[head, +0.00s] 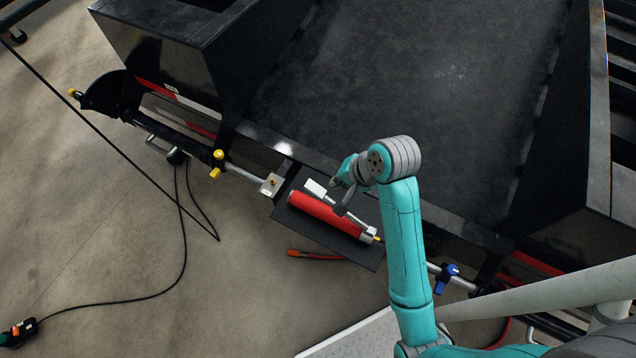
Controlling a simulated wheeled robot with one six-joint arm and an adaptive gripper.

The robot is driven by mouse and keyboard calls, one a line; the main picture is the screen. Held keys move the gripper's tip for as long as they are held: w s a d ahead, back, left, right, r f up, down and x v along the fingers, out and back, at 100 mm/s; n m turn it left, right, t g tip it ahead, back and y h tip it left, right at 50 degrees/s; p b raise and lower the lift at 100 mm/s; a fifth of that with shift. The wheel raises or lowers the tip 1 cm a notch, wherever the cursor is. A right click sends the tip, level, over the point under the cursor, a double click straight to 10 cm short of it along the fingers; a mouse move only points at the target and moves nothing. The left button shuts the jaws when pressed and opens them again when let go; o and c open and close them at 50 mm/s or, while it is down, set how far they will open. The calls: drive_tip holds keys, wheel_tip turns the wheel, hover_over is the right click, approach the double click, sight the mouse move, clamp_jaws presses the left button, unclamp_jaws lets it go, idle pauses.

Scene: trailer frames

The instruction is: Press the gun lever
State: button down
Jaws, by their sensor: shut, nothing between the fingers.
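The gun (325,214) has a red cylindrical body and lies on a dark plate (295,228) fixed beside the black trailer frame. A slim silver lever (328,197) runs along its upper side, with a pale block at its left end and a dark bracket near the middle. My gripper (340,184) is shut and empty, just above and right of the lever's left end in the picture. The fingertips are small and partly hidden by my wrist, so I cannot tell whether they touch the lever.
The large black trailer bed (450,80) lies behind and right of the gun. A metal bar with a yellow clamp (217,163) is left, and a blue clamp (449,271) is right. Black cables cross the open floor (130,220). A red hose (312,255) lies below.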

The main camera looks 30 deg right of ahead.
sight(315, 188)
drive_tip(key=shift+w+d+r+g, duration=0.25)
drive_tip(key=shift+w+r, duration=0.05)
drive_tip(key=shift+r, duration=0.35)
drive_tip(key=shift+w+d+r+g, duration=0.2)
drive_tip(key=shift+w+r+g, duration=0.1)
drive_tip(key=shift+r, duration=0.3)
drive_tip(key=x, duration=1.4)
drive_tip(key=shift+w+a, duration=0.15)
drive_tip(key=shift+f, duration=0.1)
